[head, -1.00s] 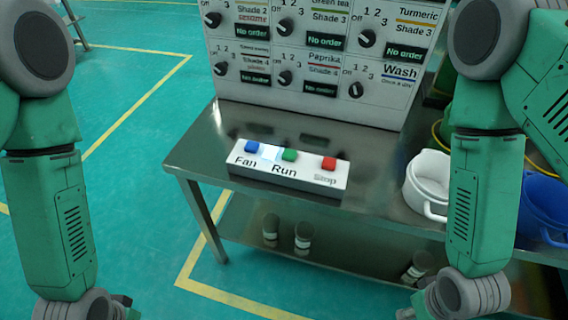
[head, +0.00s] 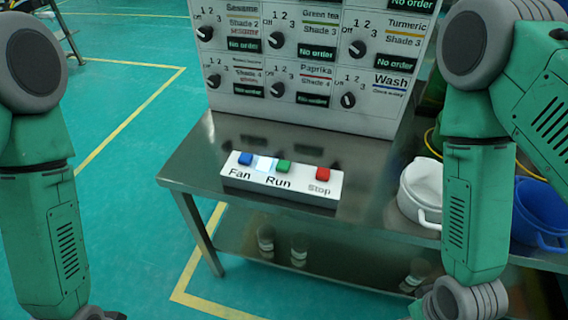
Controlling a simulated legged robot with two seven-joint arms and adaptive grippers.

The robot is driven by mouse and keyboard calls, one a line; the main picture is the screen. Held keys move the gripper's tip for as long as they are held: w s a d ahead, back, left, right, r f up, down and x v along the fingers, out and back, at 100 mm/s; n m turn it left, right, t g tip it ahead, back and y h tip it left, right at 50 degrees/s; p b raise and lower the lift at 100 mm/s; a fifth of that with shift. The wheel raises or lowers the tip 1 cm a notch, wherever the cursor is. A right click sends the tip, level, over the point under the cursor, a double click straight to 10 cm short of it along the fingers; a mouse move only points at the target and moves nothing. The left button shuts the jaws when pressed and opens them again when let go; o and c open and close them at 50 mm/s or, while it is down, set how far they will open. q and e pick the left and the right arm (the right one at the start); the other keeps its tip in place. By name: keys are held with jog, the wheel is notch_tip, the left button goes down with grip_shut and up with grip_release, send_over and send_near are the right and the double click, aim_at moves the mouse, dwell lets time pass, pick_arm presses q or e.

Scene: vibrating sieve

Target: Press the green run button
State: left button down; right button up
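The green run button (head: 284,166) sits on a white control box (head: 262,187) on the steel table, above the printed word "Run". A blue button (head: 246,158) labelled "Fan" is to its left, with a pale lit square between them. A red button (head: 323,174) labelled "Stop" is to its right. All the buttons are uncovered. Both my arms hang at the sides of the head view. Only a small part of my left gripper may show at the bottom edge, and my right gripper is at most partly in view at the bottom. Neither is near the box.
A white panel (head: 310,115) with knobs and order displays stands behind the box on the steel table (head: 190,165). A white pot (head: 422,190) and a blue bucket (head: 540,205) stand to the right. Jars (head: 299,250) sit on the lower shelf. Floor at left is open.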

grip_shut()
dwell(1.2)
